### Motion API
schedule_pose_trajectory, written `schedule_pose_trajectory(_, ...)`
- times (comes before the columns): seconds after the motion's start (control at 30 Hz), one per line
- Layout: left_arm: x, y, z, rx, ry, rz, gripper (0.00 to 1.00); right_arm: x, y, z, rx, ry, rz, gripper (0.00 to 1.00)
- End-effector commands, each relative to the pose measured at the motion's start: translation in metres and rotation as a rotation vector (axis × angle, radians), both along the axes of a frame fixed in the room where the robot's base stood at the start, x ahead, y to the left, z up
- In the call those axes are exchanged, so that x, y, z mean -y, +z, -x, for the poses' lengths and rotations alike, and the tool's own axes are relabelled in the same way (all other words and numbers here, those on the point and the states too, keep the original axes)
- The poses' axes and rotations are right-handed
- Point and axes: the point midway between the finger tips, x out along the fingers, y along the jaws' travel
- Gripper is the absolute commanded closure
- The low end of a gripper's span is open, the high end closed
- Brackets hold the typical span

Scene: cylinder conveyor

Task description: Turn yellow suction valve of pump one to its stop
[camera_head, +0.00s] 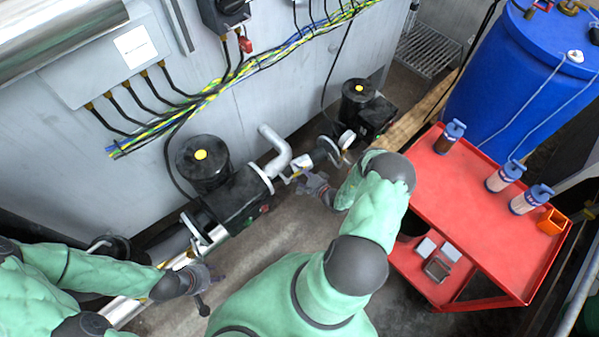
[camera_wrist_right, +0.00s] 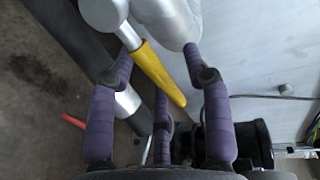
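The yellow valve lever (camera_wrist_right: 160,72) is seen close up in the right wrist view, slanting down to the right from a silver hub beside a pale pipe. My right gripper (camera_wrist_right: 160,85) has its purple fingers spread on both sides of the lever, with a visible gap around it. In the head view my right gripper (camera_head: 318,186) is low beside the pipe end of the nearer black pump (camera_head: 240,200); the lever is barely distinguishable there. My left gripper (camera_head: 206,279) is low by the silver pipe at lower left; its fingers are too small and dark to judge.
A second black pump (camera_head: 372,112) stands further back along the grey wall. A red cart (camera_head: 480,215) with several bottles stands to the right, close to my right arm. A blue barrel (camera_head: 530,75) is behind it. A red piece (camera_wrist_right: 73,121) shows at left in the wrist view.

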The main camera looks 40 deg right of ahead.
Motion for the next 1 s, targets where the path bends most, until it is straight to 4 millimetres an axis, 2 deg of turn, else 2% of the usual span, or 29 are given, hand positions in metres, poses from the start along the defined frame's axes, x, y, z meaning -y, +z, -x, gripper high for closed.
schedule_pose_trajectory(0.27,0.0,0.0,0.0,0.0,0.0,0.0,0.6,0.001,0.001,0.009,-0.003,-0.003,-0.003,0.5)
schedule_pose_trajectory(0.37,0.0,0.0,0.0,0.0,0.0,0.0,0.6,0.003,0.003,0.023,-0.003,-0.005,-0.003,0.5)
schedule_pose_trajectory(0.73,0.0,0.0,0.0,0.0,0.0,0.0,0.6,0.008,0.018,0.092,-0.002,-0.005,-0.002,0.5)
schedule_pose_trajectory(1.0,0.0,0.0,0.0,0.0,0.0,0.0,0.6,0.009,0.022,0.116,-0.001,0.0,-0.002,0.5)
